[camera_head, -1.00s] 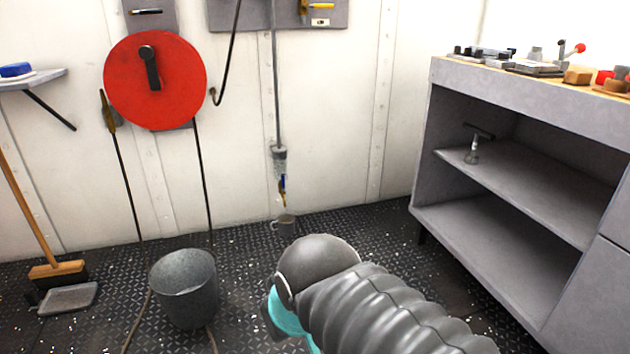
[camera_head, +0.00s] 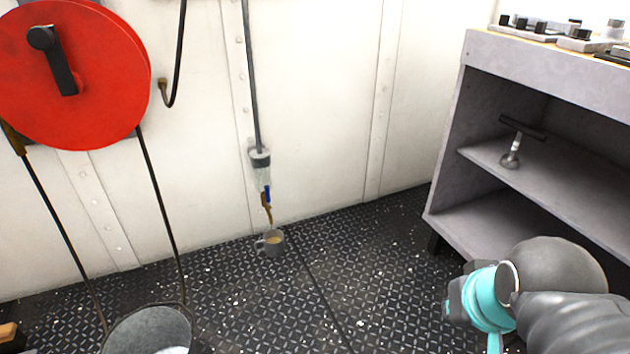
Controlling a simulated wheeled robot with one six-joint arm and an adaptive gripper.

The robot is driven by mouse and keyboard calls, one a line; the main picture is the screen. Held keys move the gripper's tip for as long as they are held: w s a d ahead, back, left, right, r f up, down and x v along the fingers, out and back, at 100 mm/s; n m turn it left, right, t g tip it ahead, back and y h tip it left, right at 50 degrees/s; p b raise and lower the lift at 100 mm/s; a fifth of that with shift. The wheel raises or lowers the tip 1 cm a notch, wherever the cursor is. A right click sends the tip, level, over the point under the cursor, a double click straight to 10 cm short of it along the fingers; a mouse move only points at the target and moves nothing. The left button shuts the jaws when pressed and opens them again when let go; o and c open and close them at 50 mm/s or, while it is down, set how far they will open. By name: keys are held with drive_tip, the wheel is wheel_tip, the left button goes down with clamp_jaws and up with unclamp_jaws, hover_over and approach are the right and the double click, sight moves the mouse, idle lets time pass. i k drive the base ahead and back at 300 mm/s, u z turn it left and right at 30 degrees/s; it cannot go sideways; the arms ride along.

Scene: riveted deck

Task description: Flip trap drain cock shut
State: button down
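The trap (camera_head: 260,163) is a small clear-and-grey bowl at the lower end of a grey pipe (camera_head: 249,80) on the white wall. Under it is the drain cock (camera_head: 266,206), a small brass fitting with a blue lever (camera_head: 267,194) that looks roughly in line with the outlet. A mug (camera_head: 271,242) with tan liquid in it stands on the deck beneath the outlet. My arm, with a turquoise wrist ring (camera_head: 487,298), is at the lower right, well apart from the cock. My gripper's fingers cannot be made out.
A red hose reel (camera_head: 72,75) hangs on the wall at left, its hose running down to the deck. A metal bucket (camera_head: 148,333) stands at lower left. A grey workbench (camera_head: 540,50) with shelves fills the right side.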

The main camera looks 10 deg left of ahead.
sight(268, 197)
drive_tip(key=z, duration=0.1)
drive_tip(key=i, duration=1)
drive_tip(key=u, duration=0.9)
drive_tip(key=i, duration=0.8)
drive_tip(key=z, duration=0.6)
drive_tip(key=k, duration=0.95)
drive_tip(key=u, duration=1.35)
drive_tip(key=i, duration=0.4)
